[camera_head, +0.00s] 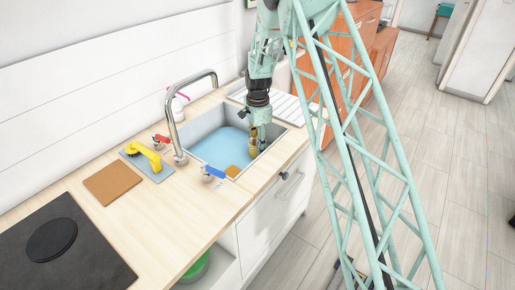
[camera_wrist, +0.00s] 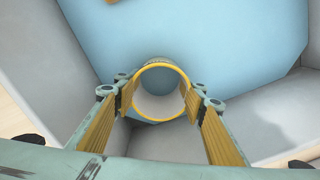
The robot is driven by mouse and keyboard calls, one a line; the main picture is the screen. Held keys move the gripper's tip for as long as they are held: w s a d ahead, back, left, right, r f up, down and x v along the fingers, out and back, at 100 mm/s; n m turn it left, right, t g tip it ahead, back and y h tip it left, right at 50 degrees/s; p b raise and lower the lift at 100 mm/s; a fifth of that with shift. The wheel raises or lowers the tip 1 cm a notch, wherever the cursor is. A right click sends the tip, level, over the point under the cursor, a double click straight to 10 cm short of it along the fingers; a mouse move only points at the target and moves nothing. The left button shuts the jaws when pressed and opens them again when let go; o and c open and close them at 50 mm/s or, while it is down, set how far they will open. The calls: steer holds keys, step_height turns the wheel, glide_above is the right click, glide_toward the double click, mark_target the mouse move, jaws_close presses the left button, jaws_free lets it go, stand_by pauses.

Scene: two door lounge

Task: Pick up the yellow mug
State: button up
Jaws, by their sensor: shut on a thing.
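The mug (camera_wrist: 160,108) shows in the wrist view from above, with a round yellow rim and a pale inside that looks empty. My gripper (camera_wrist: 159,97) has its two yellow-padded fingers against opposite sides of the mug, shut on it. In the head view my gripper (camera_head: 256,142) points down into the sink (camera_head: 205,122) at its right side. The mug is hard to tell apart from the yellow finger pads there. I cannot tell whether the mug touches the sink floor.
Grey sink walls (camera_wrist: 285,115) stand close around my gripper. An orange-brown sponge (camera_head: 232,171) lies at the sink's near edge.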

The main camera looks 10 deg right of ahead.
step_height(320, 180, up, 10)
steer(key=p, duration=0.1)
stand_by(0.5)
steer(key=shift+r, duration=0.1)
stand_by(0.6)
